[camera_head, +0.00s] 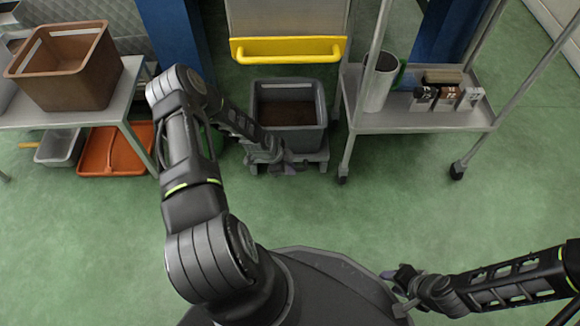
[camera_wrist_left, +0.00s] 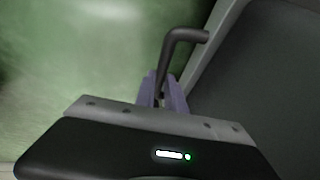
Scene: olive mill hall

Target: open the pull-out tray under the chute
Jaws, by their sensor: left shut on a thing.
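A grey chute front (camera_head: 285,17) with a yellow bar (camera_head: 288,52) stands at the top middle of the head view. Below it a dark grey bin (camera_head: 305,139) with a brown inside sits on a low grey tray (camera_head: 316,157) near the floor. My left gripper (camera_head: 288,168) is at the tray's front, left of its middle. In the left wrist view its purple fingers (camera_wrist_left: 162,95) are shut on a dark bent handle (camera_wrist_left: 184,36), beside a dark grey surface. My right gripper (camera_head: 390,276) is low at the right, away from the tray; its fingers are too small to judge.
A wheeled cart (camera_head: 420,121) with a metal cylinder (camera_head: 378,83) and small labelled boxes stands close right of the tray. A table (camera_head: 128,88) with a brown crate (camera_head: 70,70) is at the left, over an orange tray (camera_head: 112,151). The green floor in front is open.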

